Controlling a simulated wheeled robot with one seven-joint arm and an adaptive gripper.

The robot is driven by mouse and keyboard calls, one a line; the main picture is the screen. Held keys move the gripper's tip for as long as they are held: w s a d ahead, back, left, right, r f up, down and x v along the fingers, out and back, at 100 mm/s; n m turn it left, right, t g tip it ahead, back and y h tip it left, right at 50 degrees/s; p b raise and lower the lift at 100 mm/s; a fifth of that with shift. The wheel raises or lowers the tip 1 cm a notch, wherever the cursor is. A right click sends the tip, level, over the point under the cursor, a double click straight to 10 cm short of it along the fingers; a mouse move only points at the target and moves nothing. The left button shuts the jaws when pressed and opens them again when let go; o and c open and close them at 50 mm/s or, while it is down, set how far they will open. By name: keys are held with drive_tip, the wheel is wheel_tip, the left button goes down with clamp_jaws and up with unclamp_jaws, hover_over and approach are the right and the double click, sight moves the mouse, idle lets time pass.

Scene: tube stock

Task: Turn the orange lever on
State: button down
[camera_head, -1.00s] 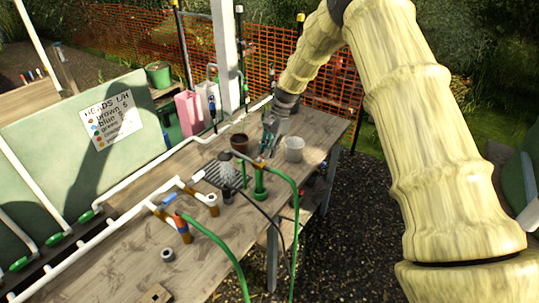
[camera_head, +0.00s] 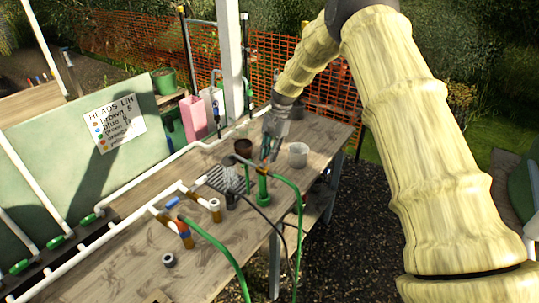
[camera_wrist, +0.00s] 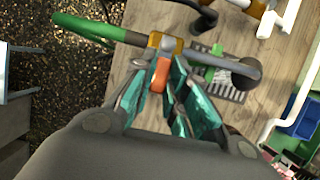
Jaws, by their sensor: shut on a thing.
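The orange lever (camera_wrist: 161,75) shows in the wrist view between my fingertips, just below a brass-coloured valve body (camera_wrist: 165,42). My gripper (camera_wrist: 168,72) has teal finger pads and is shut on the lever. In the head view my gripper (camera_head: 268,152) reaches down over the bench beside the upright green pipe (camera_head: 263,188); the lever is too small and covered to make out there. A green hose (camera_wrist: 95,28) joins the valve on one side and a grey pipe (camera_wrist: 215,57) on the other.
The wooden bench (camera_head: 210,262) holds a white cup (camera_head: 298,155), a brown pot (camera_head: 243,147) and a dark grate (camera_head: 220,179) close to my gripper. White pipes (camera_head: 85,252) run along the bench's left side. A looping green hose (camera_head: 298,215) hangs past the front edge.

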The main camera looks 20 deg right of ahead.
drive_tip(key=c, duration=1.4)
unclamp_jaws()
drive_tip(key=shift+r, duration=0.1)
drive_tip(key=v, duration=1.1)
drive_tip(key=shift+w+d+r, duration=0.1)
drive_tip(key=shift+w+r, duration=0.05)
drive_tip(key=shift+r, duration=0.2)
